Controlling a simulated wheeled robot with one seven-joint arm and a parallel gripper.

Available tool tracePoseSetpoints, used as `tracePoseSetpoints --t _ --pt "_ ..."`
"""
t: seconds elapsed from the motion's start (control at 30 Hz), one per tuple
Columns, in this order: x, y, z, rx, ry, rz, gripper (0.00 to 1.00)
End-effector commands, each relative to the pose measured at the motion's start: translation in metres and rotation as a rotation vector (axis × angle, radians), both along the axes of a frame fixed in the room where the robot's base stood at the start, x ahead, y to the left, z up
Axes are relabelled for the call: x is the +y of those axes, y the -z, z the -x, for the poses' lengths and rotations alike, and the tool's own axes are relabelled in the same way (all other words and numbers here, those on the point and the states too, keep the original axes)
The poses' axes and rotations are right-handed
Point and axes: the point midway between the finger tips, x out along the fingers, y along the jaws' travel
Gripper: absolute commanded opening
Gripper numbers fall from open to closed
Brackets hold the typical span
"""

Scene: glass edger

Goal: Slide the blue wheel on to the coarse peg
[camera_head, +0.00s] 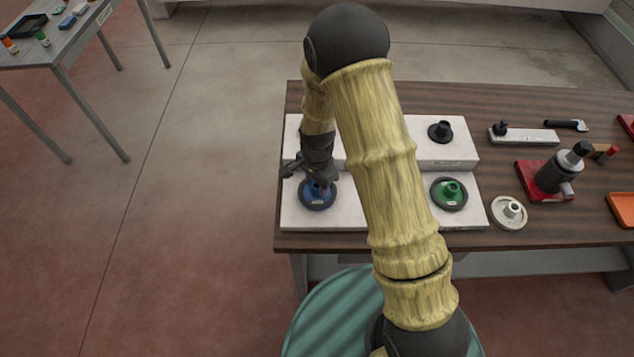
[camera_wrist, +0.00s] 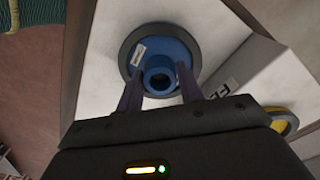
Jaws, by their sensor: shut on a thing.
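The blue wheel (camera_head: 314,203) has a dark rim and a raised hub. It lies flat at the front left of the white stepped stand (camera_head: 293,213); whether it is raised off the surface I cannot tell. My gripper (camera_head: 320,187) is shut on its hub. In the wrist view the two fingers of my gripper (camera_wrist: 160,82) flank the hub of the blue wheel (camera_wrist: 150,52), which bears a small white label. The coarse peg cannot be told apart; no label naming it is readable, and my arm hides the middle of the stand.
A green wheel (camera_head: 449,194) sits front right on the stand, a black flanged hub (camera_head: 440,131) behind it. A cream wheel (camera_head: 508,212) and a red-based device (camera_head: 543,183) are to the right. Part of a yellow wheel (camera_wrist: 285,121) shows in the wrist view.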

Motion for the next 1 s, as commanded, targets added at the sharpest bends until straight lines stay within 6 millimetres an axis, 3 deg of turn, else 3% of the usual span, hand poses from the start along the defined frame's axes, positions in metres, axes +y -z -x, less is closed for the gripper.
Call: tracePoseSetpoints --t 0.33,0.37,0.5,0.83,1.0 --pt "0.000 0.008 0.000 -0.001 0.000 -0.001 0.01" --pt "0.000 0.007 0.000 -0.001 0.000 -0.001 0.39" --pt "0.000 0.007 0.000 -0.001 0.000 -0.001 0.62" --pt "0.000 0.006 0.000 -0.001 0.000 -0.001 0.62" --pt "0.000 -0.007 -0.001 -0.004 0.000 0.000 0.62"
